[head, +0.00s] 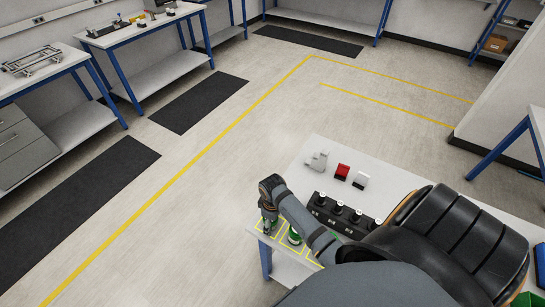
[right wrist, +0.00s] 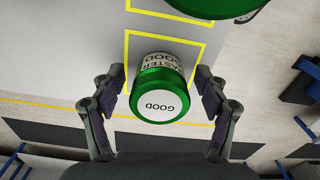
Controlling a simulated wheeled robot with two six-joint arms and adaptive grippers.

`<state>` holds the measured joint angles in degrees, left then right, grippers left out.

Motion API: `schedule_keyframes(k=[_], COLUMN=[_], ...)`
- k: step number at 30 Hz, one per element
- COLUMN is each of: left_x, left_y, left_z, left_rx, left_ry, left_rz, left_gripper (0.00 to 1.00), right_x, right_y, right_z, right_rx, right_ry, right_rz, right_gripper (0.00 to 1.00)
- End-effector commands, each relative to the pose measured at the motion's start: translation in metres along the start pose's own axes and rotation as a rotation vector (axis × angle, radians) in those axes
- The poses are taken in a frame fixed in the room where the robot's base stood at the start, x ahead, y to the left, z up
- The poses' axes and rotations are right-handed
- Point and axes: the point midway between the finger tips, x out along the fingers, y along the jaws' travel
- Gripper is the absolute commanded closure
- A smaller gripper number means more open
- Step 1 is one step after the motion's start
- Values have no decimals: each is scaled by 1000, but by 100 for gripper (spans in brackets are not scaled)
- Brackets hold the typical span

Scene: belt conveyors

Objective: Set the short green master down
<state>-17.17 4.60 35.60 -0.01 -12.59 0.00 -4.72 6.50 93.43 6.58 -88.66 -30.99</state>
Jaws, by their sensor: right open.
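The short green master (right wrist: 161,103) is a green can with a white round top reading GOOD and a white label on its side. In the right wrist view it stands between the fingers of my right gripper (right wrist: 160,80), at a yellow outlined square on the grey table. The fingers are spread, with a gap on each side of the can. In the head view my right gripper (head: 268,222) is low over the table's near left corner and mostly hides this can. My left gripper is not in view.
Another green master (head: 295,236) stands close by in an adjoining yellow square. A black block (head: 340,215) with several white-topped knobs lies beyond. A red part (head: 342,172), a white part (head: 361,180) and a grey part (head: 317,161) lie farther back. The table's left edge is near.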

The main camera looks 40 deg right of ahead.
Motion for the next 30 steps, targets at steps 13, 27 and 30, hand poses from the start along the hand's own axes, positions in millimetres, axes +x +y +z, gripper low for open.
schedule_keyframes(k=[13,27,30], left_x=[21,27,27], left_y=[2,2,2], left_z=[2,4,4], left_rx=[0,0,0], left_ry=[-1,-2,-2], left_rz=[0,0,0], left_gripper=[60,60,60], right_x=[-76,-123,-122], right_y=[1,0,0], right_z=[0,0,0], right_rx=[-1,0,0], right_ry=[4,0,0], right_rz=[5,1,0], right_gripper=[26,26,26])
